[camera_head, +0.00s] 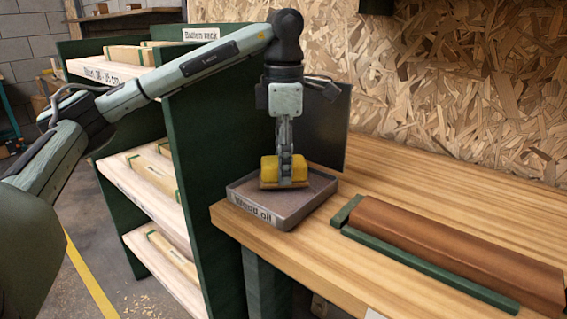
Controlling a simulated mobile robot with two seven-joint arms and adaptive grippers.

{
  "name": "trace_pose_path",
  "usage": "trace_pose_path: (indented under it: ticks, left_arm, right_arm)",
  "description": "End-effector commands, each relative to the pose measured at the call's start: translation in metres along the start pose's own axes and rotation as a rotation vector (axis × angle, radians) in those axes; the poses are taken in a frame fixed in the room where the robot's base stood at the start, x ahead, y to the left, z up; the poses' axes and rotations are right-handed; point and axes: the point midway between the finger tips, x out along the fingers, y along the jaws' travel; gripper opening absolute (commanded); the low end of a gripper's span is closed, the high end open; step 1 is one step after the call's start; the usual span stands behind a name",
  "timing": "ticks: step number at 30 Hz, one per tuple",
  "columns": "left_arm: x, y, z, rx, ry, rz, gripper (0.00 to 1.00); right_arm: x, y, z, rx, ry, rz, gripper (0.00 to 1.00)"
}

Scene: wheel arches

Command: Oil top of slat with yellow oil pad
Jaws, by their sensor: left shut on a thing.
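The yellow oil pad (269,169) is held in my left gripper (286,172), which points straight down and is shut on it. The pad is over the grey tray labelled "Wood oil" (300,212), low within its rim; I cannot tell whether it touches the tray's floor. The slat (455,250) is a long brown board lying on the workbench to the right of the tray. A green strip (430,268) runs along its front edge, with a short green piece at its left end. My right gripper is out of view.
The wooden workbench (400,175) has bare room behind the slat. A dark panel (322,130) stands behind the tray. A green rack (212,190) labelled "Batten rack" with several battens on its shelves stands left of the bench. A chipboard wall (460,80) closes the back.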

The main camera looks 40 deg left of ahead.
Motion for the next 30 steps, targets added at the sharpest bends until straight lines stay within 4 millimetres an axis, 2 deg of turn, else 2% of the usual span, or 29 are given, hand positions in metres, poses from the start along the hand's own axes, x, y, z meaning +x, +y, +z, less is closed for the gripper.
trace_pose_path:
  ticks: [1, 11, 18, 30]
  left_arm:
    - [-0.008, 0.000, 0.000, 0.000, -0.001, 0.000, 0.18]
    - [-0.036, 0.000, 0.000, -0.001, -0.002, 0.002, 0.18]
    - [-0.052, 0.001, 0.000, -0.002, -0.002, 0.003, 0.18]
    - [-0.055, 0.001, 0.000, -0.001, -0.002, 0.002, 0.18]
  right_arm:
    - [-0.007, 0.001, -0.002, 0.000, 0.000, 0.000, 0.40]
    - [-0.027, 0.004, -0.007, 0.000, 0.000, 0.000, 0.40]
    - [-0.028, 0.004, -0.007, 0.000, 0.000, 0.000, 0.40]
    - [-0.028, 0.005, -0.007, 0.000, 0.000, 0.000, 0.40]
